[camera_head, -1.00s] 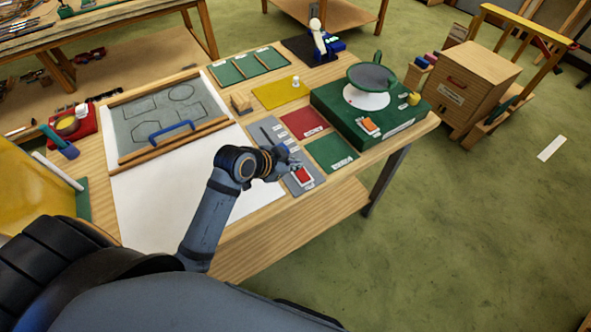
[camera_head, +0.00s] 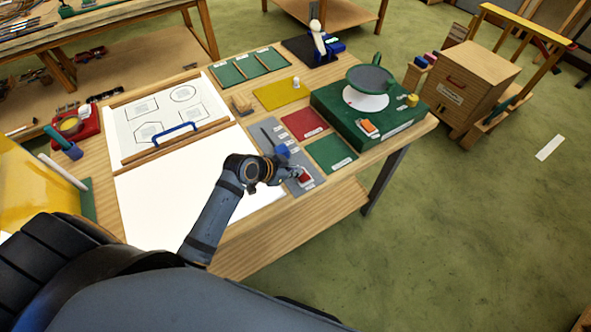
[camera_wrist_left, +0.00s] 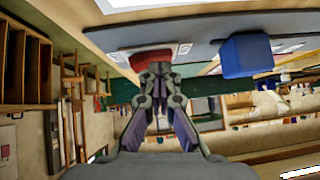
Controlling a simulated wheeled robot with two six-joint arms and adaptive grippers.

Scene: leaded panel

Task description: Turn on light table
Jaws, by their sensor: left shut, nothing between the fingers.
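The light table (camera_head: 135,112) is a wood-framed panel at the left of the workbench, and its surface glows white with dark outlined shapes on it. A red rocker switch (camera_head: 304,177) sits on a grey panel (camera_head: 268,138) near the bench's front edge. My left gripper (camera_head: 297,173) is shut and empty, with its fingertips at the red switch. The left wrist view shows the shut fingers (camera_wrist_left: 157,72) right at the red switch (camera_wrist_left: 152,58); whether they touch is unclear. My right gripper is not in view.
A blue block (camera_head: 283,151) stands on the grey panel beside my left wrist; it also shows in the left wrist view (camera_wrist_left: 246,54). A green machine (camera_head: 370,112) with a round disc stands at the right. Red (camera_head: 304,123) and green (camera_head: 331,153) mats lie nearby.

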